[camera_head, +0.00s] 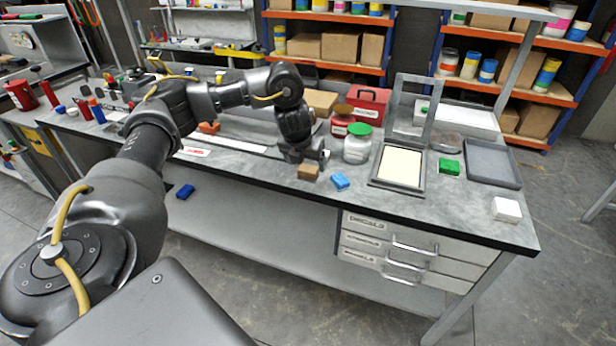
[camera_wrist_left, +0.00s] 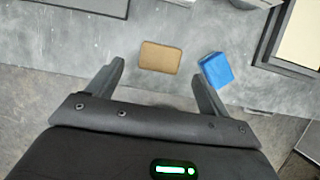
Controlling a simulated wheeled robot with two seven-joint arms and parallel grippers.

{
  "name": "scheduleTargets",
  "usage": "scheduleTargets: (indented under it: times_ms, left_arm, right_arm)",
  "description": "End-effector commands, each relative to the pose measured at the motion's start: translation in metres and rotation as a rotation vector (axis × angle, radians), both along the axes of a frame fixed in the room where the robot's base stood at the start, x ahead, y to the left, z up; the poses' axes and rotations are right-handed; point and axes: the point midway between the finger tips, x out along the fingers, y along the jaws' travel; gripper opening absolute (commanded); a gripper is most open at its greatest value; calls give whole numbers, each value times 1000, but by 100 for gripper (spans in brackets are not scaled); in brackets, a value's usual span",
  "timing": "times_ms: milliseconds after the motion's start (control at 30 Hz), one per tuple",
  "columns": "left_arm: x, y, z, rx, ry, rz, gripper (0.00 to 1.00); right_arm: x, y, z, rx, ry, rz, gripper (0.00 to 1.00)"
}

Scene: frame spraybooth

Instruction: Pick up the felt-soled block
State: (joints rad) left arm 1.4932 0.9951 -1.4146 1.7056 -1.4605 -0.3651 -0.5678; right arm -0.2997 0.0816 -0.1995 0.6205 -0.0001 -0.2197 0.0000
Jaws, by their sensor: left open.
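A small brown block (camera_head: 308,172) lies on the grey workbench (camera_head: 250,172) near its front edge. In the left wrist view the brown block (camera_wrist_left: 160,57) shows between and just beyond the fingertips. Its underside is hidden, so I cannot see a felt sole. A blue block (camera_head: 340,181) lies close to its right; in the left wrist view the blue block (camera_wrist_left: 216,69) is just beyond the right finger. My left gripper (camera_head: 306,158) is open and empty, pointing down beside the brown block. My right gripper is out of view.
A green-lidded jar (camera_head: 357,143) and a framed panel (camera_head: 374,182) stand right of the gripper. A green block (camera_head: 449,167), grey tray (camera_head: 515,178) and white block (camera_head: 506,209) lie farther right. Another blue item (camera_head: 185,191) rests below at the left.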

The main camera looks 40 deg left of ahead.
Motion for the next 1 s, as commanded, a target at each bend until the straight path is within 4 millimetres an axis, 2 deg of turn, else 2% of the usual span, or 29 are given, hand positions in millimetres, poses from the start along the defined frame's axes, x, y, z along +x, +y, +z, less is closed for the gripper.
scheduleTargets:
  times_ms: [233, 600, 833, 867, 1000]
  left_arm:
    - [4, 2, -6, 1, 0, 1, 80]
    - [24, 10, -47, 0, 0, 1, 80]
    - [24, 10, -49, 0, -1, 1, 80]
    - [24, 10, -49, 0, -1, 1, 79]
    - [24, 10, -48, 0, -2, 1, 60]
  right_arm:
    - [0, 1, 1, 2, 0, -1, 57]
    - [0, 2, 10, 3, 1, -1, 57]
    - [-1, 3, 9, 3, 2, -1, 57]
    - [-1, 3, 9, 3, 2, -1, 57]
    - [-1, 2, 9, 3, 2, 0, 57]
